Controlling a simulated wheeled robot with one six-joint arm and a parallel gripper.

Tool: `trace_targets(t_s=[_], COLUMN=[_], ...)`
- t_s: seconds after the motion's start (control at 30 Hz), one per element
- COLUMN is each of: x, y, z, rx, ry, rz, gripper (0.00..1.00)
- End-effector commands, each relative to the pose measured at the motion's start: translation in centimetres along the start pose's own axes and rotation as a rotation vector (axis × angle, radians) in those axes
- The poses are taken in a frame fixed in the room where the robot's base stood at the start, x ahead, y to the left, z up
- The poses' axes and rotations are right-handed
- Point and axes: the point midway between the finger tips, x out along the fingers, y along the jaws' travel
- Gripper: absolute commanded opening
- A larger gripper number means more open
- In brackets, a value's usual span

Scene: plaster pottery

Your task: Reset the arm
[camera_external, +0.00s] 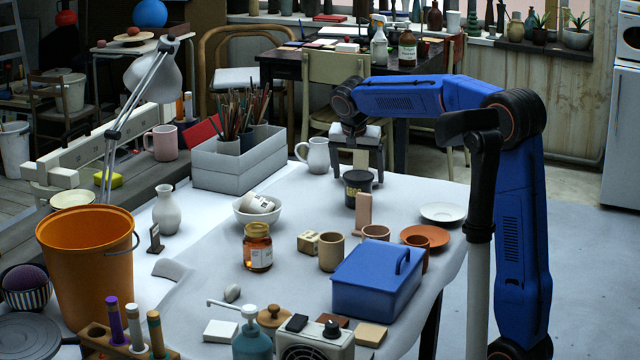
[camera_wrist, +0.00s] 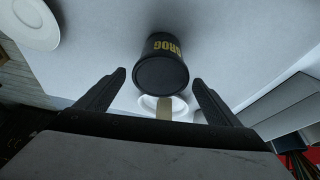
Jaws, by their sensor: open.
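My gripper (camera_external: 362,170) is open over the back of the white table in the external view, with its fingers pointing down. A black pot with gold lettering (camera_external: 357,191) stands upright just below and in front of the fingers. In the wrist view my gripper (camera_wrist: 165,88) shows two parted fingers. The black pot (camera_wrist: 160,68) lies beyond the fingertips there, with no contact visible. A pale ring with a tan strip (camera_wrist: 164,106) shows between the fingers; I cannot tell what it is. My blue arm arches in from the right.
A white jug (camera_external: 315,156) and a grey box of brushes (camera_external: 238,165) stand left of the gripper. A white saucer (camera_external: 443,212) is to the right. A blue lidded box (camera_external: 375,285), cups and a jar (camera_external: 257,248) crowd the front. An orange bucket (camera_external: 88,265) stands left.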

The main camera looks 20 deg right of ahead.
Motion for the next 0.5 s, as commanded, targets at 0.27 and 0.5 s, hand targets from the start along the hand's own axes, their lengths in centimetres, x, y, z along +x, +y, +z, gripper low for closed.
trace_targets(t_s=[0.27,0.5], x=[0.1,-3.7], y=[0.0,-0.1], z=[0.7,0.7], rx=[0.000,0.000], ry=[0.001,0.001], rz=[-0.002,-0.002], gripper=[0.87,0.87])
